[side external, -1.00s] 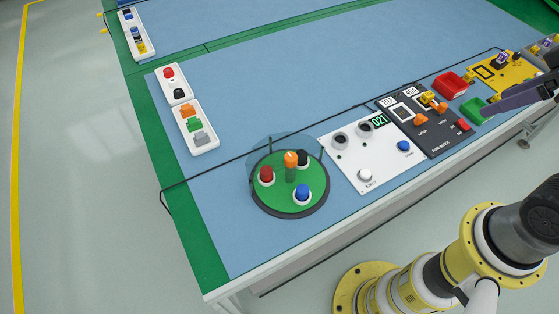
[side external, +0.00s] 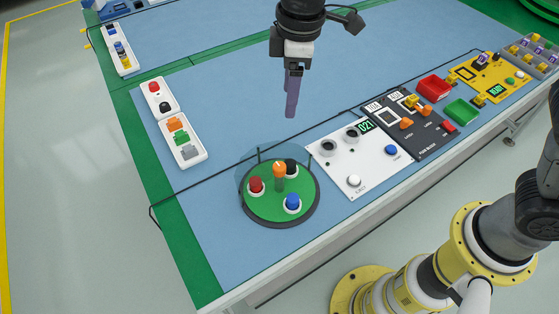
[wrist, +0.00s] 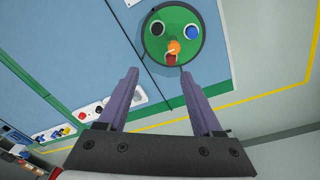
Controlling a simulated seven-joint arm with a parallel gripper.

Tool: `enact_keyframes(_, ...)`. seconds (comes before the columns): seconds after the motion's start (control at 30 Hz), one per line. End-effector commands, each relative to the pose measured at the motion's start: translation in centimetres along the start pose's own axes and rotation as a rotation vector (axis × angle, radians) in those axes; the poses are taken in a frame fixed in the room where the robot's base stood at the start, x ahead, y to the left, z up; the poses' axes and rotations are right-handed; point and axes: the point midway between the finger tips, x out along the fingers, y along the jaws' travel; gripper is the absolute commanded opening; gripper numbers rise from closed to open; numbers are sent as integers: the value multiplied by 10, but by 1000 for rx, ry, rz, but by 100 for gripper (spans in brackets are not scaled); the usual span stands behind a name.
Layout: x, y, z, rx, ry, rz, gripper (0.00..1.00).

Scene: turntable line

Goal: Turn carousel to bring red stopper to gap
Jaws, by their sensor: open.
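The round green carousel (side external: 264,210) stands on the table, with an orange knob (side external: 279,171) on a central post. The red stopper (side external: 255,185) is on its left, the black stopper (side external: 290,167) at the back, and the blue stopper (side external: 292,202) at the front. A clear guard (side external: 243,168) with thin posts curves around the back; I cannot tell where its gap lies. My gripper (side external: 290,114) points down, empty, above and beyond the carousel. In the wrist view, its fingers (wrist: 159,74) are apart, and the orange knob partly covers the red stopper (wrist: 171,58).
A white panel (side external: 338,178) with two dark sockets and buttons stands right of the carousel, then a dark fuse panel (side external: 430,143). White trays (side external: 185,140) of coloured parts lie at the left. Blue table is clear behind the carousel. The table's front edge is close.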

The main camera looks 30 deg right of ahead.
Motion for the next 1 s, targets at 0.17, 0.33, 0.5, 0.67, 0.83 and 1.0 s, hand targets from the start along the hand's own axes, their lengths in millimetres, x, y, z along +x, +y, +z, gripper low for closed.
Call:
enact_keyframes(0.17,38,-25,-15,-62,-65,-38,67)
enact_keyframes(0.33,48,-31,-17,-75,-70,-41,67)
enact_keyframes(0.5,76,-32,-14,-74,-73,-43,67)
enact_keyframes(0.67,107,-33,-11,-73,-73,-42,67)
enact_keyframes(0.83,139,-34,-9,-73,-72,-42,67)
enact_keyframes(1.0,163,-34,-8,-72,-71,-41,67)
